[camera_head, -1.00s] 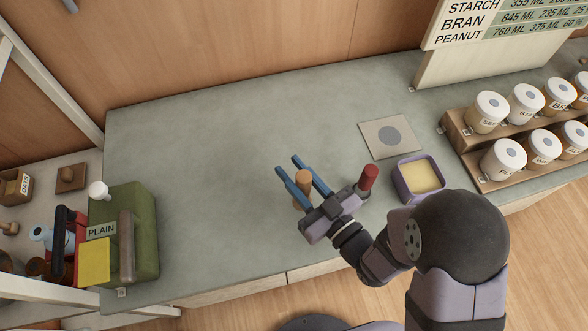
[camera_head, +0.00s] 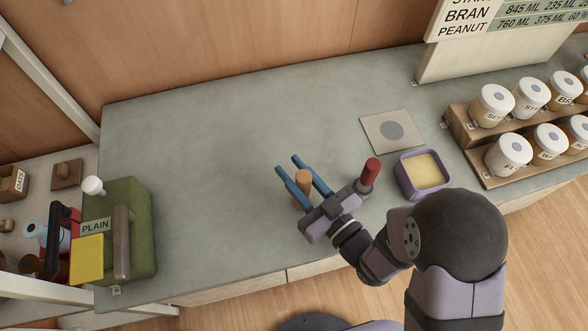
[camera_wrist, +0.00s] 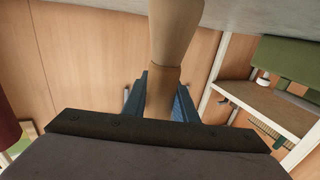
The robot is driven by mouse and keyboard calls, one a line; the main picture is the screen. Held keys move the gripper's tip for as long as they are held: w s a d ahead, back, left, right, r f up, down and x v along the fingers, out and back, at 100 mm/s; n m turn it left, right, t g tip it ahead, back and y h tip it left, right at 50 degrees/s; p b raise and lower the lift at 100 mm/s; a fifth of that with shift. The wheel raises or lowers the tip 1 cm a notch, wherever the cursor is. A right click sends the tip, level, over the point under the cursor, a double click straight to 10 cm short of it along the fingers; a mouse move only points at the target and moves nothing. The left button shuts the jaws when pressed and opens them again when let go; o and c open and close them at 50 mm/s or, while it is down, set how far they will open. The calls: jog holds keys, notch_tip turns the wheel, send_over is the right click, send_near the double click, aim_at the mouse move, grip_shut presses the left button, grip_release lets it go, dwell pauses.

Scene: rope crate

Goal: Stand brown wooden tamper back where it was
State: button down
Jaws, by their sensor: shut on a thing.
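The brown wooden tamper (camera_head: 303,181) is between the blue fingers of my gripper (camera_head: 305,180), above the grey-green counter. In the wrist view the tamper (camera_wrist: 174,30) runs up the middle of the picture, with the blue fingertips (camera_wrist: 163,100) on both sides of its narrower part. My gripper is shut on it. Its lower end is hidden in the head view, so I cannot tell whether it touches the counter. At the far left, a square brown block (camera_head: 67,173) with a small raised centre lies on a pale side surface.
A green box labelled PLAIN (camera_head: 138,205) stands at the counter's left end. A pale square with a grey disc (camera_head: 378,122) and a purple tub (camera_head: 401,176) lie to the right, near racked jars (camera_head: 491,105). The counter's middle and left are clear.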

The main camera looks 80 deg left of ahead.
jog(key=shift+f+b, duration=0.45)
jog(key=shift+f, duration=0.05)
jog(key=c, duration=1.4)
grip_release()
jog(key=shift+o, duration=0.2)
jog(key=shift+r, duration=0.1)
notch_tip(320, 180, up, 10)
